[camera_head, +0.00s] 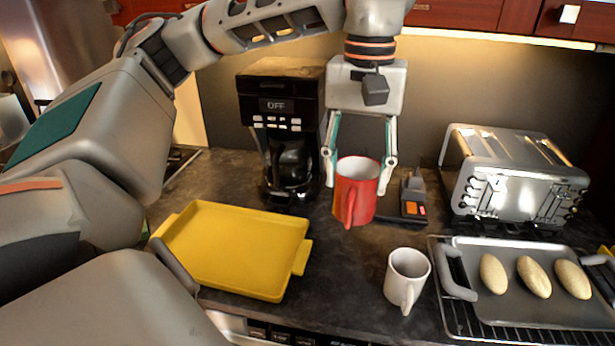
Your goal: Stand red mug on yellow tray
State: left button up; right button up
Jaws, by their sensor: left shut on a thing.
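The red mug (362,198) is upright between the fingers of my left gripper (358,170), which is shut on it. Its handle faces the front. The mug appears to be above the counter, to the right of the yellow tray. The yellow tray (240,247) lies flat on the counter at the left and is empty. Its left end is close to my arm, which covers part of that side. My right gripper is not in view.
A white mug (406,277) stands in front of the red one. A baking tray (520,312) with several oval loaves (533,277) is at the right, below a toaster (520,180). A black coffee maker (284,135) stands behind the yellow tray. Bare counter (335,270) lies between yellow tray and white mug.

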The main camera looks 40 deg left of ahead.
aim_at(201, 247)
jog(key=k+j, duration=0.1)
jog(key=j, duration=0.3)
jog(key=k+j, duration=0.15)
jog(key=j, duration=0.25)
jog(key=k+j, duration=0.1)
jog(key=j, duration=0.3)
jog(key=k+j, duration=0.15)
jog(key=j, duration=0.25)
